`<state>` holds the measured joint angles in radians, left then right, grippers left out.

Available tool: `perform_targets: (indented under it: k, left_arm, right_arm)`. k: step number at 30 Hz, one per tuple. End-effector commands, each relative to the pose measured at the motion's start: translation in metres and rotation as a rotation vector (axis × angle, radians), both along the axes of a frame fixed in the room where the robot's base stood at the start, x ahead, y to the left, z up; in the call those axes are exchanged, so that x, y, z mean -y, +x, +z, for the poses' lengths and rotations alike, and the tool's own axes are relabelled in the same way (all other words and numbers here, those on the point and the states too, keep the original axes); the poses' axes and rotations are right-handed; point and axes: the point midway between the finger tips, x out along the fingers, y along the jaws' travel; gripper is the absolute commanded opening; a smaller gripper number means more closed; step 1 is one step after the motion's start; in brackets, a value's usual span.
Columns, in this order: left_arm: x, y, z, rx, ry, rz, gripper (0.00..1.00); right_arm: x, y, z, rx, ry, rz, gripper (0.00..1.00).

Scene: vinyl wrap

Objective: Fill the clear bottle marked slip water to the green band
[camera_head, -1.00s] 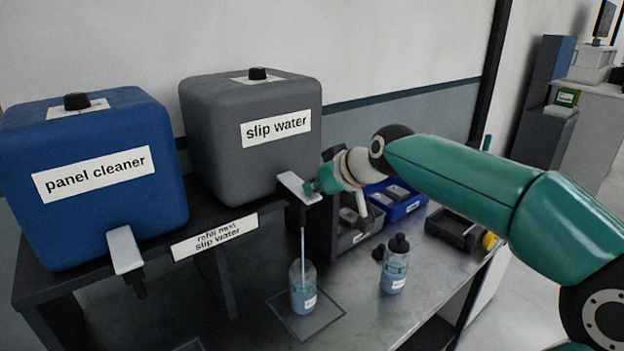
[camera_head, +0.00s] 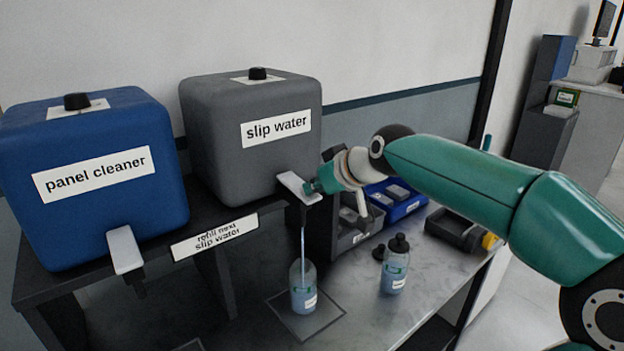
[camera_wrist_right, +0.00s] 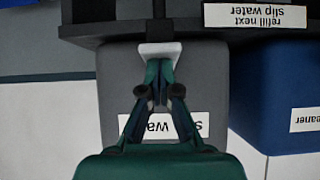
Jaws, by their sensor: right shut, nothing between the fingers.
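The grey slip water tank (camera_head: 235,150) stands on the dark shelf with a white tap lever (camera_head: 296,187) at its front. My right gripper (camera_head: 313,188) is shut and empty, its fingertips against the lever. The wrist view shows the closed fingers (camera_wrist_right: 160,68) at the white lever (camera_wrist_right: 160,49). A thin pale stream (camera_head: 303,240) falls from the tap into the open clear bottle (camera_head: 303,288), which stands upright below. Bluish liquid fills its lower part, and the surface looks close to the green band; the exact gap is too small to tell. My left gripper is not in view.
A blue panel cleaner tank (camera_head: 95,170) with its own white tap (camera_head: 124,250) stands at the left. A second bottle with a dark cap (camera_head: 395,265) stands right of the filling bottle, near a loose dark cap (camera_head: 379,252). Bins (camera_head: 395,200) stand behind.

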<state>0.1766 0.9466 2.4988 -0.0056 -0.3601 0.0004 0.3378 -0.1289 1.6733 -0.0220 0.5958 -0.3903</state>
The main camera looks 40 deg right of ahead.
Motion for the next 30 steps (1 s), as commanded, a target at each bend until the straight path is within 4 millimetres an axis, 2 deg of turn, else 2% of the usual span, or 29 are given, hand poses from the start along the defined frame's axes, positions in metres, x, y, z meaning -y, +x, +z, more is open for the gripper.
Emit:
perform_targets:
  k: [8,19,30]
  left_arm:
    - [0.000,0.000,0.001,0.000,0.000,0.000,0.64]
    - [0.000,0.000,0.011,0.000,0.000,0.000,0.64]
    - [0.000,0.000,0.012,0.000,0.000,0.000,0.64]
  right_arm:
    - [0.000,0.000,0.000,-0.004,0.001,0.001,0.00]
    - [0.000,0.000,0.014,-0.004,0.000,0.001,0.00]
    - [0.000,0.000,0.016,-0.001,0.000,0.000,0.00]
